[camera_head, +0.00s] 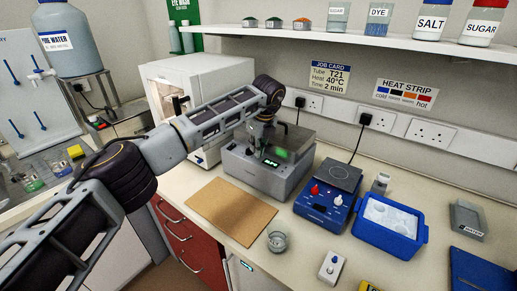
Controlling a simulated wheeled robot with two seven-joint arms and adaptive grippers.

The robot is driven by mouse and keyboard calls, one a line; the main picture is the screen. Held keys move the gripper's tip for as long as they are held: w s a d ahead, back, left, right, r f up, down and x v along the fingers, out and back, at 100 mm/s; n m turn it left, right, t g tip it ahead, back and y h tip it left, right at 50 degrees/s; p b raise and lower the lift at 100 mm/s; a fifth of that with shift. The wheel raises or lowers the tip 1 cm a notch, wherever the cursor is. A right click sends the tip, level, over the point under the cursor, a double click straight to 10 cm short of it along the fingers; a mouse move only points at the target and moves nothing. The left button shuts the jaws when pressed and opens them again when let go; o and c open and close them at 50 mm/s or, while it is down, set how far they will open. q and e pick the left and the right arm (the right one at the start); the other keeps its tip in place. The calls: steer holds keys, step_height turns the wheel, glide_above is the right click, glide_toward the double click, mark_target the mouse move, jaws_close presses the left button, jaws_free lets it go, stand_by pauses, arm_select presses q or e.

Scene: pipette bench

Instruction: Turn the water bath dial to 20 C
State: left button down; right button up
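The water bath appears to be the grey box (252,172) at mid-bench, with a small lit green display on its front. I cannot make out its dial or the dial's setting. My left arm reaches in from the left, and my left gripper (264,146) points down over the top of the box. The arm and gripper cover part of the box top. A blurred green patch (280,152) shows beside the fingers. The fingers are too small and dark to tell whether they are open or touching anything. My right gripper is not in view.
A blue ice tray (391,225) is further right. A brown board (230,211) and a glass beaker (277,241) lie in front. A white cabinet (205,80) stands behind my arm.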

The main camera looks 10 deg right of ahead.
mark_target(250, 152)
arm_select(q)
steer(key=shift+w+a+r, duration=0.4)
steer(key=shift+a+r, duration=0.3)
steer(key=shift+r, duration=0.05)
steer(key=shift+s+a+r, duration=0.15)
steer(key=shift+s+r, duration=0.1)
steer(key=shift+r, duration=0.45)
steer(key=shift+s+d+r, duration=0.3)
steer(key=shift+d+r, duration=0.1)
steer(key=shift+r, duration=0.4)
steer(key=shift+s+d+r, duration=0.35)
steer(key=shift+d+r, duration=0.1)
steer(key=shift+r, duration=0.4)
steer(key=shift+s+d+r, duration=0.3)
steer(key=shift+d+r, duration=0.1)
steer(key=shift+r, duration=0.4)
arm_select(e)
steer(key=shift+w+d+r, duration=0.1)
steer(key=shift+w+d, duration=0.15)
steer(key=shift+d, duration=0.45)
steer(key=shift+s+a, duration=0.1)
arm_select(q)
steer(key=shift+d, duration=0.1)
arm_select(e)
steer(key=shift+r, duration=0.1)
